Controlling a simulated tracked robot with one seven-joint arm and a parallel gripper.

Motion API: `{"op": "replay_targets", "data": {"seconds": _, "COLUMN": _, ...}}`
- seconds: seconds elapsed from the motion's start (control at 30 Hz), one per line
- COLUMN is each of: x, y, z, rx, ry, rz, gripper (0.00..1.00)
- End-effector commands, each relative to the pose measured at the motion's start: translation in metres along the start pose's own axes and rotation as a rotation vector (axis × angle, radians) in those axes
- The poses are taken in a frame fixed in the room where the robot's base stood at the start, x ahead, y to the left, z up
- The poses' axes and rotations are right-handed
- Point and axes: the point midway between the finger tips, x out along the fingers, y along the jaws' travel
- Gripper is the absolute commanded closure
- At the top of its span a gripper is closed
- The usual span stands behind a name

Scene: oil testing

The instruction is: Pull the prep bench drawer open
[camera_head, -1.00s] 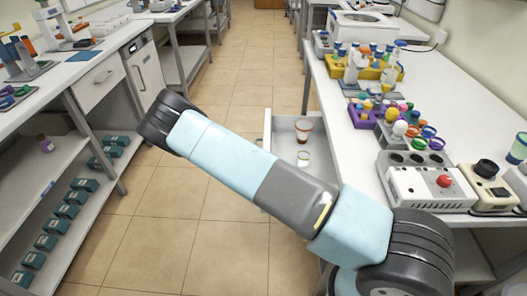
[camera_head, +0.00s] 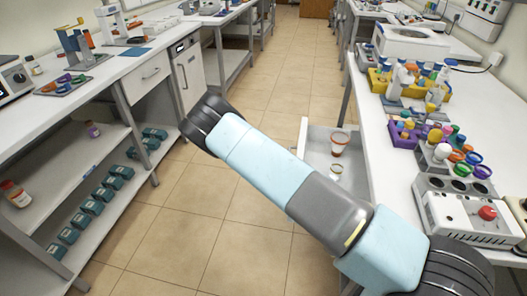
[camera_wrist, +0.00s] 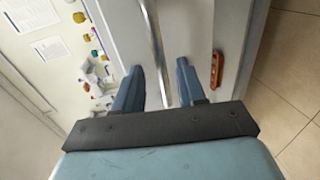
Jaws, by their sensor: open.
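In the head view a drawer (camera_head: 318,152) stands pulled out from the right-hand bench (camera_head: 405,165), with two small cups in it. A second drawer (camera_head: 150,74), in the left-hand bench, is shut. My gripper shows only in the wrist view (camera_wrist: 157,84); its two blue fingers are apart. A long metal bar (camera_wrist: 153,45) runs between and beyond them over a grey front. It looks like a handle, but I cannot tell whether the fingers touch it. I cannot tell which drawer this is.
A brown-red piece (camera_wrist: 217,68) lies right of the fingers, with tiled floor (camera_wrist: 290,95) beyond. Racks of coloured caps (camera_head: 418,90) and a grey device (camera_head: 470,215) stand on the right-hand bench. Teal boxes (camera_head: 90,208) line the left shelf. The aisle between the benches is open.

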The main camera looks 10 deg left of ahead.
Motion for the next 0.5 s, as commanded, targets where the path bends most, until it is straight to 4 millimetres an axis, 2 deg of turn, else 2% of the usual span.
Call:
{"op": "replay_targets", "data": {"seconds": 0.3, "x": -0.063, "y": -0.001, "z": 0.0, "rx": 0.0, "ry": 0.0, "rz": -0.002, "gripper": 0.6}}
{"op": "replay_targets", "data": {"seconds": 0.5, "x": -0.095, "y": -0.001, "z": 0.001, "rx": 0.0, "ry": -0.001, "rz": -0.001, "gripper": 0.6}}
